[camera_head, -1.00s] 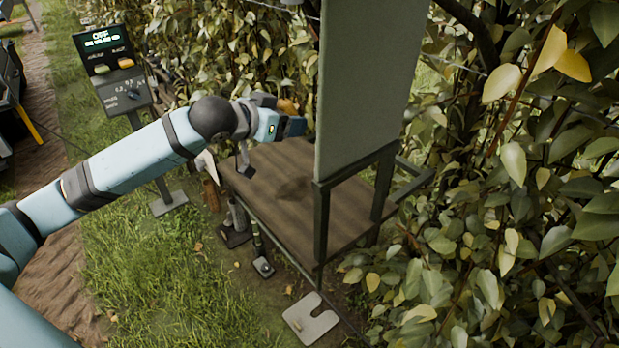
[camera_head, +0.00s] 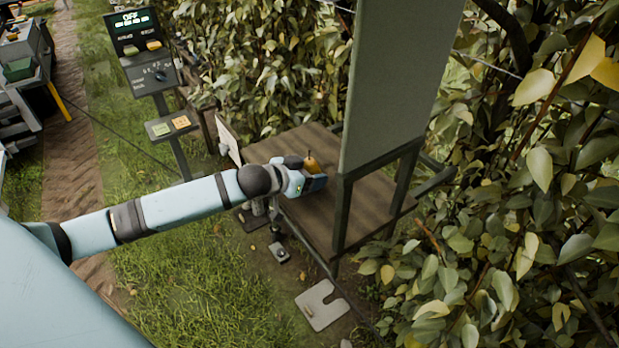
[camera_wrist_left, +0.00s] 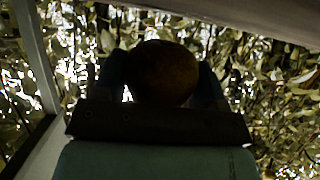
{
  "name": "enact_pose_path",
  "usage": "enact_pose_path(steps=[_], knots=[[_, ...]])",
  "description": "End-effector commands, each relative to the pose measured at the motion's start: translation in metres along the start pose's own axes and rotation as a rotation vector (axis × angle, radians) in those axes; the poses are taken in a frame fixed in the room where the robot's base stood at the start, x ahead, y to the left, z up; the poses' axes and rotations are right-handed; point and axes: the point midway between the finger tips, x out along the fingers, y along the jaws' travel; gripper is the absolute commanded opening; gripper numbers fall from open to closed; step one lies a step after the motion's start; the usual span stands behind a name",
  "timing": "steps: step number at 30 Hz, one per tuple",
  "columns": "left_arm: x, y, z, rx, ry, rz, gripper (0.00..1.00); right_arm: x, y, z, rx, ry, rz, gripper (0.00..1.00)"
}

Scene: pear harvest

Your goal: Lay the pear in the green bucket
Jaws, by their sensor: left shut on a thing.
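The yellow-orange pear (camera_head: 311,163) is held by my left gripper (camera_head: 316,180) over the brown wooden table, beside the upright grey panel. Only the pear's upper part shows above the fingers in the head view. In the left wrist view the pear (camera_wrist_left: 163,72) is a dark round shape between the two fingers, in deep shade. The left gripper is shut on it. A small dark green container (camera_head: 18,70), perhaps the green bucket, stands on a cart at the far left; its inside cannot be made out. My right gripper is out of view.
The upright grey panel (camera_head: 400,80) rises from the table (camera_head: 345,215) just right of the gripper. A control post reading OFF (camera_head: 135,35) and a lower two-button panel (camera_head: 171,126) stand at the back left. Leafy hedge fills the right. Grass lies open at left.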

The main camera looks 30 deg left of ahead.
Motion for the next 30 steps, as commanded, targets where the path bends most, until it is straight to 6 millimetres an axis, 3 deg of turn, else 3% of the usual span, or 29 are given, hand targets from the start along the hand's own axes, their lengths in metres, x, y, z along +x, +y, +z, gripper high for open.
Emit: enact_pose_path(steps=[4, 15, 16, 18, 30], knots=[[0.007, 0.0, 0.017, -0.001, 0.001, 0.0, 0.38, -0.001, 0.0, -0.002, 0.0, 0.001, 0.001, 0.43], [0.009, 0.0, 0.022, 0.0, 0.001, 0.0, 0.38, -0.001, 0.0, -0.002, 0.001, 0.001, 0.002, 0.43], [0.009, 0.0, 0.021, 0.0, 0.001, 0.0, 0.72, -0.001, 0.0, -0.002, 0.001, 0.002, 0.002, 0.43], [0.009, 0.0, 0.021, 0.0, 0.001, 0.0, 0.88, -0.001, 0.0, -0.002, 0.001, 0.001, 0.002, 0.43], [0.004, 0.0, 0.02, 0.001, 0.0, 0.0, 0.91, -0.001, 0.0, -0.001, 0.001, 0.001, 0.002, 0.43]])
